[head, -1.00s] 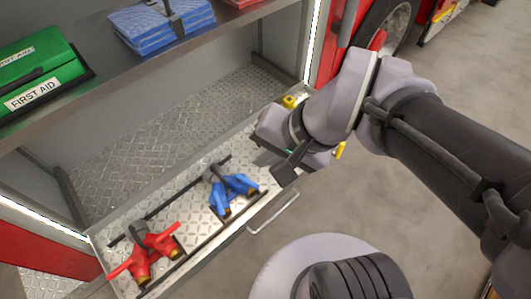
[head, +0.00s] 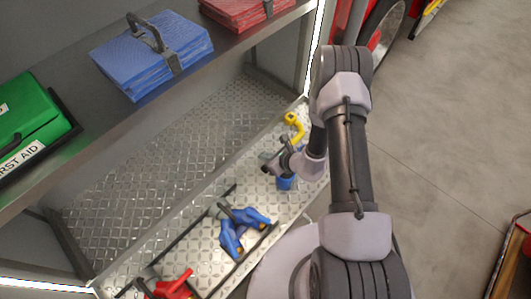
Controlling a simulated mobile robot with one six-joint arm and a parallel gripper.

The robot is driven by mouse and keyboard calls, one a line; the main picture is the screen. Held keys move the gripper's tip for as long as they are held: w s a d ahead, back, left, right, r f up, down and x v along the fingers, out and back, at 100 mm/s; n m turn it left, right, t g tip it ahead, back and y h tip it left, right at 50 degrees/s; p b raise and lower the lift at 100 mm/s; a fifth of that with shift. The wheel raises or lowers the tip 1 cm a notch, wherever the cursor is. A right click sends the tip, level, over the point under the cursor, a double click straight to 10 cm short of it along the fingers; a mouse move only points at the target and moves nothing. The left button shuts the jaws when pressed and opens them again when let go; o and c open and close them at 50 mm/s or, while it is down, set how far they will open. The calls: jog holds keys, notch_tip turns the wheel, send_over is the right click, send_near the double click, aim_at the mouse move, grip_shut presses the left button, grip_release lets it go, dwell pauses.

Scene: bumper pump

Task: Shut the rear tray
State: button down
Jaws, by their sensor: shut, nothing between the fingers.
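The rear tray (head: 205,233) is a bright diamond-plate drawer, pulled out below the shelf. It holds a blue fitting (head: 237,233), a red fitting (head: 170,287) at the near left, a yellow hooked piece (head: 293,125) at the far end and another blue piece (head: 286,182) partly hidden by my wrist. My gripper (head: 270,166) appears over the tray's far half, small and dark. It is shut with nothing in it; I cannot tell whether it touches anything. My arm and base hide much of the tray's front edge, and its handle does not show.
The shelf above holds a green first aid case (head: 30,130), a strapped blue stack (head: 152,55) and a red stack (head: 240,10). A lit upright post (head: 313,50) borders the compartment.

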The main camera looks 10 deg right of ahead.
jog(key=b+x, duration=0.1)
jog(key=x, duration=0.5)
jog(key=shift+b, duration=0.3)
jog(key=shift+w+a+r, duration=0.2)
jog(key=shift+w+a, duration=0.5)
jog(key=shift+w, duration=0.3)
jog(key=shift+w+a+r+b, duration=0.1)
jog(key=shift+w+a+b, duration=0.2)
jog(key=shift+w, duration=0.15)
